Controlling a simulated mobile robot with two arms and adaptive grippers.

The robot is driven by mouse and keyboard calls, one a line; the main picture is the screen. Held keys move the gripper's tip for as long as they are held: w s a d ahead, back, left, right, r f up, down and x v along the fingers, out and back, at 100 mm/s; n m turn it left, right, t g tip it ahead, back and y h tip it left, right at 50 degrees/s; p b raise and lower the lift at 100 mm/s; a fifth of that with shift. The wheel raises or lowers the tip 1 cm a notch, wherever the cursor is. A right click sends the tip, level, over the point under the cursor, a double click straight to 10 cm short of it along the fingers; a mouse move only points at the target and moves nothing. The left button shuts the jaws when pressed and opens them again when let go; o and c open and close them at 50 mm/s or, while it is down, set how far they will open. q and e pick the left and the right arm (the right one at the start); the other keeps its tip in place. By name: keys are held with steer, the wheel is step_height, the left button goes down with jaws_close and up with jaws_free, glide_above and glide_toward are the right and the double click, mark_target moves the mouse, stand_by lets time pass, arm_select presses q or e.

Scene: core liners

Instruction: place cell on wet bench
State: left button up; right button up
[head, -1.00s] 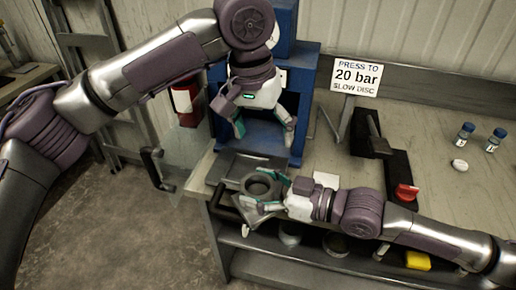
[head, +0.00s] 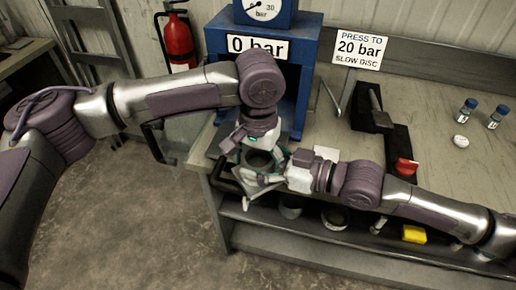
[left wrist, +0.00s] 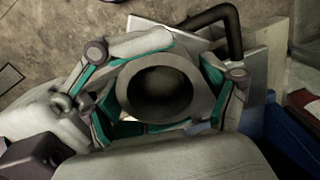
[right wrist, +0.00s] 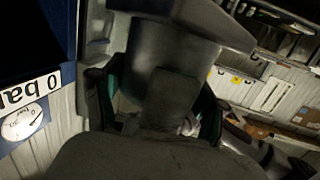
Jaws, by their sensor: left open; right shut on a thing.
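The cell, a grey cylinder with a dark round bore (head: 261,161), is held upright at the front left corner of the press bench. My right gripper (head: 262,184) is shut on it from the right and front. In the right wrist view the cell (right wrist: 165,75) shows as a grey body with a wider flange. My left gripper (head: 257,147) is open just above the cell, coming down from behind. In the left wrist view its teal-padded fingers (left wrist: 158,100) stand on both sides of the cell's rim (left wrist: 160,63). I cannot tell whether they touch. No wet bench is clearly identifiable.
The blue press (head: 300,75) with a "0 bar" sign stands behind the grippers. The bench (head: 440,130) carries a red-knobbed valve (head: 405,167) and two blue-capped vials (head: 468,106). A shelf below holds a yellow block (head: 414,234). A fire extinguisher (head: 179,45) hangs behind; floor at left is clear.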

arm_select(q)
steer(key=shift+f, duration=0.25)
arm_select(e)
steer(key=shift+r, duration=0.25)
arm_select(q)
steer(key=c, duration=1.5)
steer(key=shift+r, duration=0.15)
steer(key=shift+c, duration=0.4)
arm_select(e)
steer(key=o, duration=1.8)
steer(key=shift+o, duration=0.3)
steer(key=shift+f, duration=0.15)
